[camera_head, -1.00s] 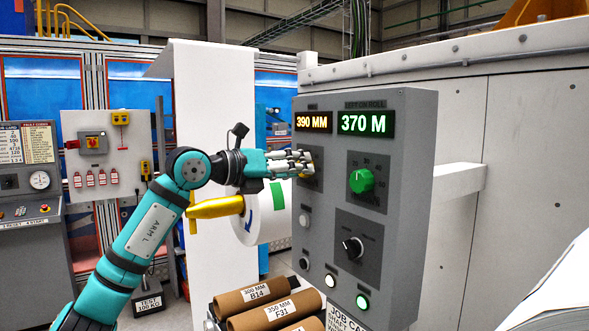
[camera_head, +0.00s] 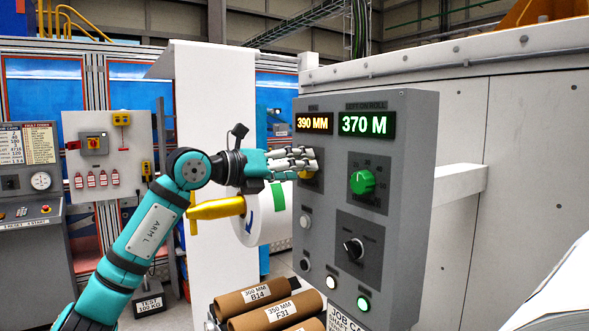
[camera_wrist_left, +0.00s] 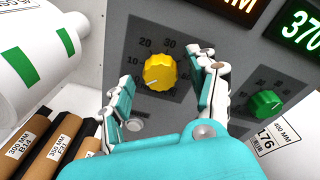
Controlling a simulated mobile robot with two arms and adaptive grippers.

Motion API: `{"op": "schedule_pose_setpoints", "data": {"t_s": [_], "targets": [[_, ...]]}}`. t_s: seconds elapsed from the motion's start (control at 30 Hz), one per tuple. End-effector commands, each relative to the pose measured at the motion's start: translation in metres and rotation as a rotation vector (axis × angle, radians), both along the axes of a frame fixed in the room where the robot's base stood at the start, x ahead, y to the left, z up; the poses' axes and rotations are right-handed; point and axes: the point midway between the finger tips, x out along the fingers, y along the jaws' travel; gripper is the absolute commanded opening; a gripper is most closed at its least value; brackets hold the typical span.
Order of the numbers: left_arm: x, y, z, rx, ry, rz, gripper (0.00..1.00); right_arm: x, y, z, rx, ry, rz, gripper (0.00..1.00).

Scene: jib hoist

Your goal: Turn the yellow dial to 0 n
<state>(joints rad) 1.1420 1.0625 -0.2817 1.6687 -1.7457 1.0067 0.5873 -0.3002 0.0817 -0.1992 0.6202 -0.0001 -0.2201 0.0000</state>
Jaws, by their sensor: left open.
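The yellow dial (camera_wrist_left: 160,72) is on the grey control panel (camera_head: 411,185), with the numbers 10, 20 and 30 around it in the left wrist view. In the head view the dial (camera_head: 305,175) is mostly hidden behind my left gripper (camera_head: 303,161). My left gripper is open in front of the panel. In the left wrist view its fingers stand on either side of the dial, with gaps visible. My right gripper is not in view.
A green dial (camera_head: 362,182) and a black selector knob (camera_head: 353,248) are to the right on the panel. Displays read 390 MM (camera_head: 313,123) and 370 M (camera_head: 367,124). Cardboard cores (camera_head: 253,297) lie below. A white roll (camera_head: 262,219) is behind my wrist.

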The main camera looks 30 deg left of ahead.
Motion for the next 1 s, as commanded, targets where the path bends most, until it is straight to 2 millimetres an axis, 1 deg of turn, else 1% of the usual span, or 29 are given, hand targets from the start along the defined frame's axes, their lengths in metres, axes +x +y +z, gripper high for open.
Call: {"op": "schedule_pose_setpoints", "data": {"t_s": [0.13, 0.23, 0.37, 0.5, 0.7, 1.0], "targets": [[-0.004, 0.002, -0.001, 0.001, 0.003, 0.0, 0.6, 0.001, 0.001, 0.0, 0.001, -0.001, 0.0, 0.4], [-0.015, 0.007, 0.0, 0.003, 0.002, 0.003, 0.6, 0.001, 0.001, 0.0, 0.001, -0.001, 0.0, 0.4], [-0.039, 0.018, 0.002, 0.005, 0.005, 0.006, 0.6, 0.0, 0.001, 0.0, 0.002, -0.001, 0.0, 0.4], [-0.069, 0.03, 0.005, 0.008, 0.007, 0.006, 0.6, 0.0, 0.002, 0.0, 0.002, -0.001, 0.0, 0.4], [-0.09, 0.037, 0.007, 0.004, 0.006, 0.001, 0.6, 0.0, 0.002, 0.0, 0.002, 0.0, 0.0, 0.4], [-0.106, 0.045, 0.01, 0.0, 0.002, 0.0, 0.6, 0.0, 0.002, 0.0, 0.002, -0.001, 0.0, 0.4]]}}
